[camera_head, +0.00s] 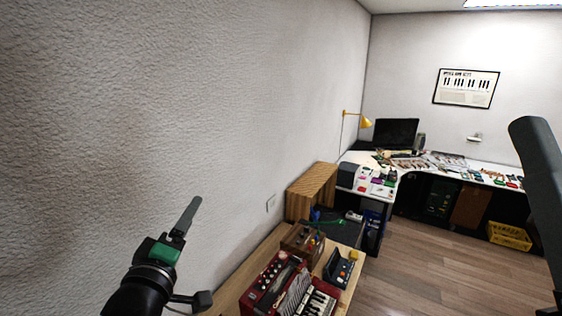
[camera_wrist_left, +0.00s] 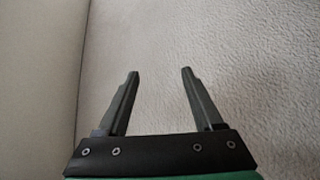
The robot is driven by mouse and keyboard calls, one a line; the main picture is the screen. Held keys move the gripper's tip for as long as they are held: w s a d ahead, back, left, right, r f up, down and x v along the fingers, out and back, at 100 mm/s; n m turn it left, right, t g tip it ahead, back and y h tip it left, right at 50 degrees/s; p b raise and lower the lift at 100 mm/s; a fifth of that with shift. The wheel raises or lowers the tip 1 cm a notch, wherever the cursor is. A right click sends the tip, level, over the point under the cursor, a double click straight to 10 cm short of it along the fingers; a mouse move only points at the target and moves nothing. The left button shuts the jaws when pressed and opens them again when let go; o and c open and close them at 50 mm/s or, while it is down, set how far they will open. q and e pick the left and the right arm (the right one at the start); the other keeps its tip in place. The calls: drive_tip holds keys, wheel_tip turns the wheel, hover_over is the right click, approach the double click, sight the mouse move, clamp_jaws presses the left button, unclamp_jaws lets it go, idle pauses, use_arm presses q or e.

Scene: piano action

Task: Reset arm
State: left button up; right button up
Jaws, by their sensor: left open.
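My left gripper (camera_head: 187,218) is raised in front of the textured wall at the lower left of the head view. In the left wrist view its two dark fingers (camera_wrist_left: 159,72) stand apart with nothing between them. Only plain wall shows behind the fingers. A grey part of my right arm (camera_head: 543,190) shows at the right edge of the head view; its gripper is out of the picture.
A wooden bench (camera_head: 243,291) below holds a red accordion (camera_head: 277,287) and a dark box device (camera_head: 341,268). A wooden cabinet (camera_head: 312,187) stands behind. A white desk (camera_head: 403,176) with a monitor (camera_head: 396,133) fills the far corner.

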use_arm(q)
drive_tip(key=s+r+m+t+h, duration=0.1)
drive_tip(key=s+r+m+t, duration=0.8)
drive_tip(key=s+r, duration=1.4)
drive_tip(key=m, duration=0.3)
drive_tip(key=shift+s+d+m, duration=0.15)
drive_tip(key=shift+m, duration=0.25)
